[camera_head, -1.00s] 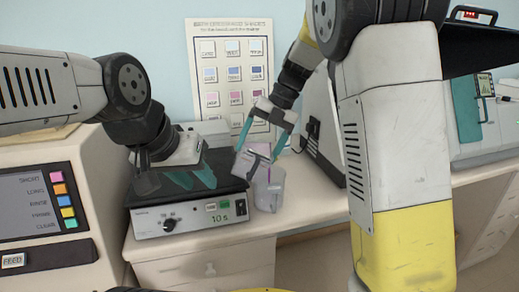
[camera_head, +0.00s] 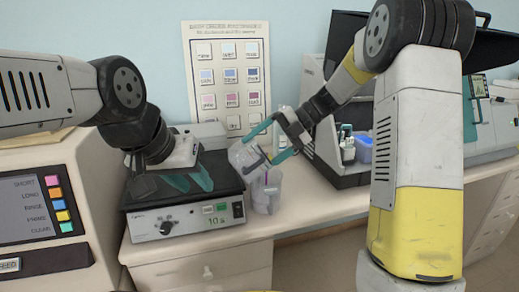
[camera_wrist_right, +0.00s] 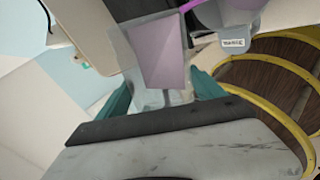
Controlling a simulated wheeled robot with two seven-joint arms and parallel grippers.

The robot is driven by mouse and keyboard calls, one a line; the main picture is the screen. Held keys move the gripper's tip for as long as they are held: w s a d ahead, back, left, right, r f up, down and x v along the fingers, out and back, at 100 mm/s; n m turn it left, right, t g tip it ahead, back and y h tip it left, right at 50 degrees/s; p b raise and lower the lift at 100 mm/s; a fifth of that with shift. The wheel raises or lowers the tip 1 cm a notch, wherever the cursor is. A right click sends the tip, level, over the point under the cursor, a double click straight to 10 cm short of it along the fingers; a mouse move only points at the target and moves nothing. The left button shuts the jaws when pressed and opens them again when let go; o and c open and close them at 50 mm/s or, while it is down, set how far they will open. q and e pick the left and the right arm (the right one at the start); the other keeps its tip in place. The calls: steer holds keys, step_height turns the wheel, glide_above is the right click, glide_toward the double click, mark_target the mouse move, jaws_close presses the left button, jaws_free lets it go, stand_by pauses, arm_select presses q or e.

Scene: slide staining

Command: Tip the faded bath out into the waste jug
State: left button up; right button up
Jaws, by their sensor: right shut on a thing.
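My right gripper (camera_head: 283,142) is shut on the bath (camera_head: 243,155), a clear box tinted pale purple. The bath is steeply tilted, with its lower end by the mouth of the waste jug (camera_head: 266,198). The jug is clear and stands upright on the bench. In the right wrist view the bath (camera_wrist_right: 158,60) shows mauve between the teal fingers, and part of the labelled jug (camera_wrist_right: 235,42) is beside it. A purple streak shows at the jug; I cannot tell whether it is pouring liquid. My left gripper (camera_head: 188,181) is open and empty above the black-topped device.
The black-topped device (camera_head: 190,225) with a knob and a 10 s display stands left of the jug. A grey machine with coloured buttons (camera_head: 40,205) is at the far left. An open-fronted unit (camera_head: 345,170) holding a blue container stands at right. A chart hangs behind.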

steer(key=y, duration=0.1)
steer(key=d+f+y, duration=0.1)
steer(key=d+f+g+y, duration=0.1)
steer(key=y, duration=0.1)
steer(key=shift+w, duration=0.3)
steer(key=shift+w+d+f+g+y, duration=0.1)
steer(key=shift+d+f+g+y, duration=0.2)
steer(key=shift+y, duration=0.3)
steer(key=shift+a+r+h, duration=0.3)
steer(key=shift+r+h, duration=0.1)
steer(key=shift+h, duration=0.1)
steer(key=shift+s+a+r+t+h, duration=0.2)
steer(key=shift+a+r+t+h, duration=0.2)
steer(key=shift+h, duration=0.3)
